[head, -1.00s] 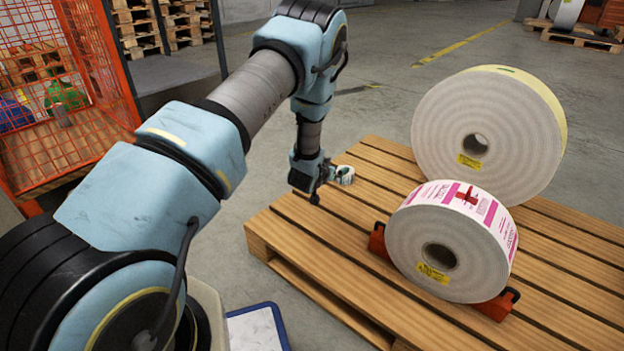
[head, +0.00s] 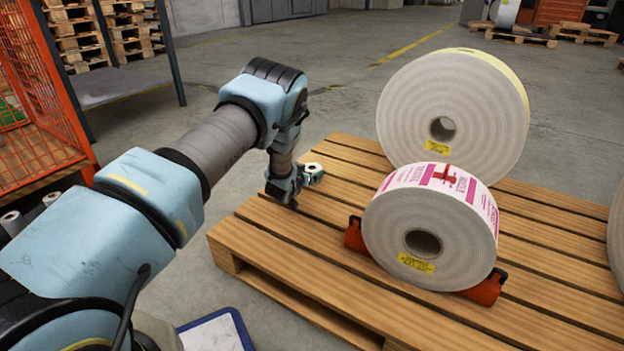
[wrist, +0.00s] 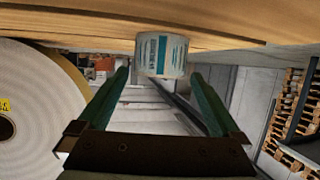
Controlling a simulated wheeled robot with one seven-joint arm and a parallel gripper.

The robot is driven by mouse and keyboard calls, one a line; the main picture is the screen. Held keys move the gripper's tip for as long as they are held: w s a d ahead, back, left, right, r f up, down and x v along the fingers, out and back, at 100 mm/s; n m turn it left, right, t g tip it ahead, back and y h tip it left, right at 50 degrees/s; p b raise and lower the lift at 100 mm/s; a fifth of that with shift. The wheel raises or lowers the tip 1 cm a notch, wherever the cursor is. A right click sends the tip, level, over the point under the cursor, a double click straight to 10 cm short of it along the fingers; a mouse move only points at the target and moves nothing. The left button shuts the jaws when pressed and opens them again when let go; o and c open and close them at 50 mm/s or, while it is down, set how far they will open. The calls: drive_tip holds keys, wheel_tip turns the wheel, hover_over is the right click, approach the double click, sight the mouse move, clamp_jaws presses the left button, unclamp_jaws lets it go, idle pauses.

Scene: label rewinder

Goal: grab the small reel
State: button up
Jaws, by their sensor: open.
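The small reel (head: 313,172), white with blue-green print, sits on the wooden pallet (head: 262,226) near its back left edge. It also shows in the wrist view (wrist: 162,54), top centre, where the picture looks upside down and the pallet wood runs along the top. My gripper (head: 293,190) is low over the pallet, right beside the reel. In the wrist view my gripper (wrist: 160,73) is open, its two green fingers apart with the reel centred at the tips. A gap shows on each side of it. Whether it lies between the tips or just beyond, I cannot tell.
A large pink-printed reel (head: 408,222) rests in an orange cradle (head: 487,290) on the pallet. A bigger plain reel (head: 400,105) stands behind it. Another reel (head: 616,232) is cut off at the right edge. An orange mesh cage (head: 42,90) stands left.

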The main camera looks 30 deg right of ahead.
sight(314, 168)
drive_tip(key=shift+b+x, duration=0.3)
drive_tip(key=shift+x, duration=0.85)
drive_tip(key=c, duration=1.3)
